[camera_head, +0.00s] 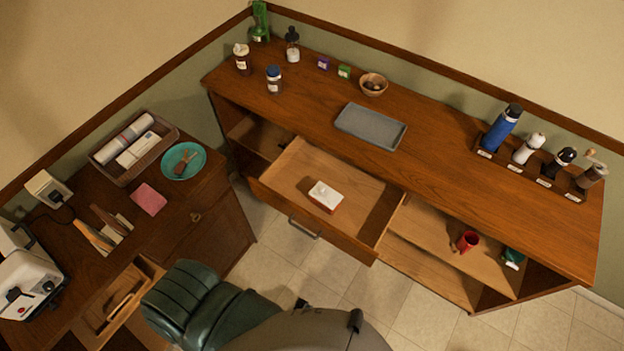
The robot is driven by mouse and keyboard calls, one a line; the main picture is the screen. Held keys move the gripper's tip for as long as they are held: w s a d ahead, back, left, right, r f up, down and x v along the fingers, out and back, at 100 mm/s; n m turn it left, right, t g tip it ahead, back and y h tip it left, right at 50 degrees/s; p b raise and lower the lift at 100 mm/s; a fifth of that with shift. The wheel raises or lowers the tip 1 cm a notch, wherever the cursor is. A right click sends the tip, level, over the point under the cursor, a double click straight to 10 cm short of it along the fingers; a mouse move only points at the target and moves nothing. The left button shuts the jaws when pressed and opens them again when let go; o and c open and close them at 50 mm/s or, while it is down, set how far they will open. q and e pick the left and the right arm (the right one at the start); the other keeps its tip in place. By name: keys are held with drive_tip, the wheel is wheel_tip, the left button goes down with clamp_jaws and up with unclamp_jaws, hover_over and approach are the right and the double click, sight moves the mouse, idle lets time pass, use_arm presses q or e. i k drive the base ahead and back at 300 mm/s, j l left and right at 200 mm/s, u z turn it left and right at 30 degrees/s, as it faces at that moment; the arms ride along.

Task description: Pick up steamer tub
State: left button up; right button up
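I cannot tell for sure which thing is the steamer tub. A small tub with a white top and red sides (326,197) sits alone in the open drawer (300,160) of the long wooden counter. Neither of my grippers is in view.
The drawer sticks out from the counter (412,183), with a grey tray (370,126) above and behind it. Bottles, a bowl (373,84) and grinders (527,148) stand along the back. A red cup (467,241) is on the lower shelf. A white appliance (28,275) stands left.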

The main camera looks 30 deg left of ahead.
sight(326, 199)
drive_tip(key=k+j+u, duration=0.1)
drive_tip(key=u, duration=0.7)
